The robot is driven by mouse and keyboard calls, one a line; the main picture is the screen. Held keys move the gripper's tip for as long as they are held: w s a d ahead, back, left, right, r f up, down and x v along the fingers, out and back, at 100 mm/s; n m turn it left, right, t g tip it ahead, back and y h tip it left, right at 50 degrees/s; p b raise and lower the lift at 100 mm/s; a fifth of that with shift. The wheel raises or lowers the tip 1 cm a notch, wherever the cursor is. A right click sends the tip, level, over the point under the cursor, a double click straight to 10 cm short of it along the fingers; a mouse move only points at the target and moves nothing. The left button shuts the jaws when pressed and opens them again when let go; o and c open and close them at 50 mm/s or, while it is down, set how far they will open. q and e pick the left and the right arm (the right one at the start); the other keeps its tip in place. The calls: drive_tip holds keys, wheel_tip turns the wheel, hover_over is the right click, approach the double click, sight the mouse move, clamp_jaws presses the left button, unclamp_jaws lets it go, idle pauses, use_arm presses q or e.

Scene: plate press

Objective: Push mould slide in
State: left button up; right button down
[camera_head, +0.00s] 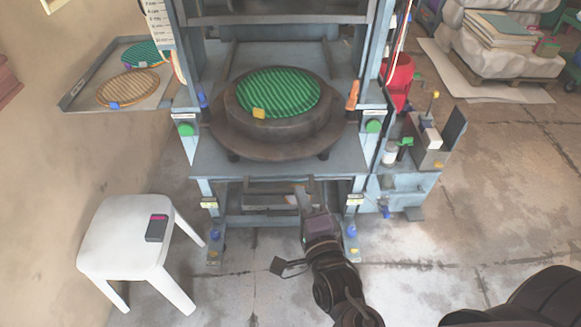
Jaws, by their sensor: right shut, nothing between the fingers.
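The round dark mould (228,134) sits on the blue-grey bed of the press, between its two uprights. A ribbed green disc (278,92) with a small yellow tag lies on top of it. A grey frame with a crossbar (262,189) shows below the front edge of the bed; I cannot tell for sure whether it belongs to the slide. My right gripper (303,192) is shut and empty, pointing up at the right part of this frame. I cannot tell whether it touches. My left gripper is not in view.
A white stool (122,232) with a dark handheld device (157,228) stands at left. A side shelf (78,97) holds orange and green discs. A side bench (407,187) with small fittings and a red object (398,78) are at right.

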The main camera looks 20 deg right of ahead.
sight(287, 159)
drive_tip(key=w+p, duration=0.1)
drive_tip(key=w, duration=0.6)
drive_tip(key=shift+w, duration=0.1)
drive_tip(key=shift+w+d, duration=0.1)
drive_tip(key=shift+w, duration=0.5)
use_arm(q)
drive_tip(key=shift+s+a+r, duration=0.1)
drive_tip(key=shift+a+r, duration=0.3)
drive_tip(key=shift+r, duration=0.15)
use_arm(e)
drive_tip(key=shift+f, duration=0.1)
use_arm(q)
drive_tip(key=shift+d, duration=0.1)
